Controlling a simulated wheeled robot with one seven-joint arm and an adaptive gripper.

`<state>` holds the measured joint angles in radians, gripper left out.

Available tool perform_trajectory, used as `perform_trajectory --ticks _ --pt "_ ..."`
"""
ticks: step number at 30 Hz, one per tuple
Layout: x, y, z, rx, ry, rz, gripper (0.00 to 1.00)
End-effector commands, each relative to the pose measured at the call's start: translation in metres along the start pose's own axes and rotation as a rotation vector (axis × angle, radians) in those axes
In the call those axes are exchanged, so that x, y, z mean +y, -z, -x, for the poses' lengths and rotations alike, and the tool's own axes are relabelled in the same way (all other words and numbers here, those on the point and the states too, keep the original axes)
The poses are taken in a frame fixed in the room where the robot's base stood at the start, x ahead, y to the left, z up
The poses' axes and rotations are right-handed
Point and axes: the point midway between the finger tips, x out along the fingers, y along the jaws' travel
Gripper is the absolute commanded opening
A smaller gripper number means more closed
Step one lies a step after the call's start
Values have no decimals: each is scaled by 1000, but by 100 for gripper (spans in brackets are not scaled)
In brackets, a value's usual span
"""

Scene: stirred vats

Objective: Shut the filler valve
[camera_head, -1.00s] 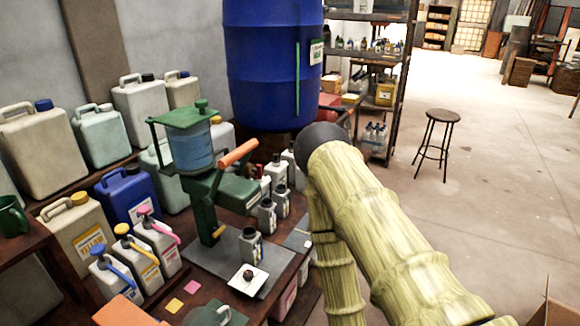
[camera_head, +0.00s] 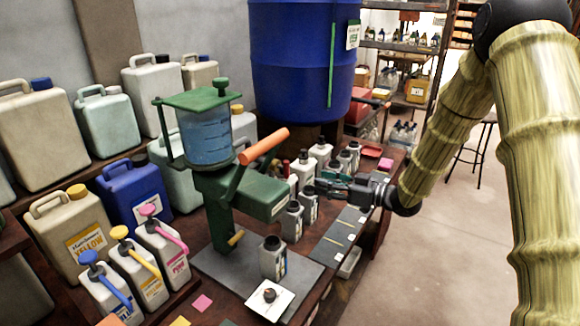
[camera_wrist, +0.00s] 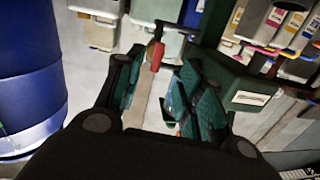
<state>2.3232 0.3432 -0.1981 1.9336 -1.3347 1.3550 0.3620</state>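The filler is a green machine (camera_head: 228,200) with a clear tank of blue liquid (camera_head: 205,136) on top. Its lever has an orange grip (camera_head: 263,145), which slants up to the right in the head view. In the wrist view the lever grip (camera_wrist: 157,55) shows red-orange, beyond and between my fingers, with the green filler body (camera_wrist: 240,85) to the right. My gripper (camera_head: 325,186) is open and empty, to the right of the filler and apart from the lever. An open grey bottle (camera_head: 273,258) stands in front of the filler.
Several small bottles (camera_head: 309,205) stand between the filler and my gripper. A large blue drum (camera_head: 300,60) stands behind. Jugs with pump tops (camera_head: 120,285) fill the bench's left side. A white card with a dark cap (camera_head: 270,298) lies at the front.

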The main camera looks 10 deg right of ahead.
Motion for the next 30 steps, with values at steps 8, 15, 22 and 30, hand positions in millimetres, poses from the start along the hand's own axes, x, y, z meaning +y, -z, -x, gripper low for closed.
perform_trajectory --ticks 8,15,22,30 --pt "2 34 2 46 90 58 38" --pt "-1 36 -26 45 92 56 38" --pt "-4 37 -62 45 89 56 38" --pt "-6 38 -93 46 87 56 38"
